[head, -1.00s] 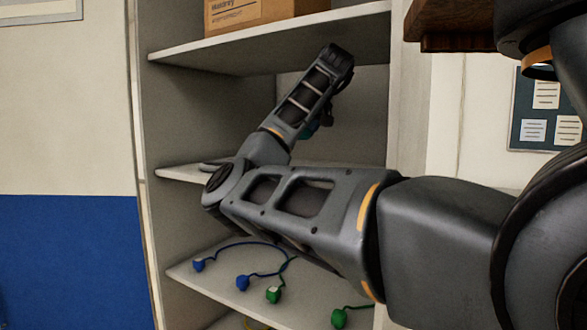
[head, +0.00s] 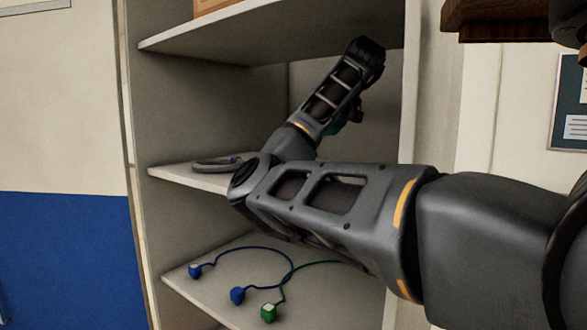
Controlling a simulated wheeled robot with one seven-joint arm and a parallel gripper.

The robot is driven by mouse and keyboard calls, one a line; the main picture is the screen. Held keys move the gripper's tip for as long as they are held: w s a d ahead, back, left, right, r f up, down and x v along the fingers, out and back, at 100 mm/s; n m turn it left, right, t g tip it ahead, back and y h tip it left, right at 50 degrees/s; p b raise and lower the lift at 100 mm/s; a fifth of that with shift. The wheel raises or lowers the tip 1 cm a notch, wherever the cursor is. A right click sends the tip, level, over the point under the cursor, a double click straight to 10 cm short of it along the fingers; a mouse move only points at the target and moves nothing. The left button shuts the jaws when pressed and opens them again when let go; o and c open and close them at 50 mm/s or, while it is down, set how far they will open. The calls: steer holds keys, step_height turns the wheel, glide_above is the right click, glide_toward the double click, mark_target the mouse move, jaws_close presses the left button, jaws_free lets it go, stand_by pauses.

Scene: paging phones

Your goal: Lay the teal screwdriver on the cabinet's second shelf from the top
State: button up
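The open cabinet (head: 133,215) fills the middle of the head view. An upper shelf (head: 240,32), a middle shelf (head: 215,181) and a lower shelf (head: 215,290) show; the cabinet's top is out of frame, so I cannot count shelves from it. My arm reaches in above the middle shelf. A small teal patch (head: 335,128), likely part of the teal screwdriver, shows behind my forearm beside a dark part that may be my gripper (head: 354,112). My arm hides most of both, so the fingers and the grip cannot be made out.
A grey ring-like object (head: 216,164) lies on the left of the middle shelf. Blue (head: 237,295) and green (head: 269,312) plugged cables lie on the lower shelf. A cardboard box (head: 207,6) stands on the upper shelf. A dark wooden edge (head: 500,20) juts in at upper right.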

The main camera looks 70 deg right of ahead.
steer(key=w+a+f, duration=0.1)
steer(key=a+f, duration=0.1)
steer(key=a, duration=0.1)
steer(key=w+a+f, duration=0.4)
steer(key=a, duration=0.1)
steer(key=shift+w+a+p, duration=0.2)
steer(key=shift+a+p, duration=0.15)
steer(key=shift+f, duration=0.2)
steer(key=shift+a+f, duration=0.1)
steer(key=shift+f, duration=1.8)
steer(key=shift+f, duration=0.1)
steer(key=o, duration=0.6)
steer(key=shift+o, duration=0.8)
steer(key=shift+s+a+r, duration=0.15)
steer(key=shift+r, duration=0.25)
steer(key=shift+s+a+r, duration=0.1)
steer(key=shift+a+r, duration=0.05)
steer(key=shift+r, duration=0.2)
steer(key=v, duration=1)
steer(key=shift+s+a, duration=0.2)
steer(key=shift+s, duration=0.1)
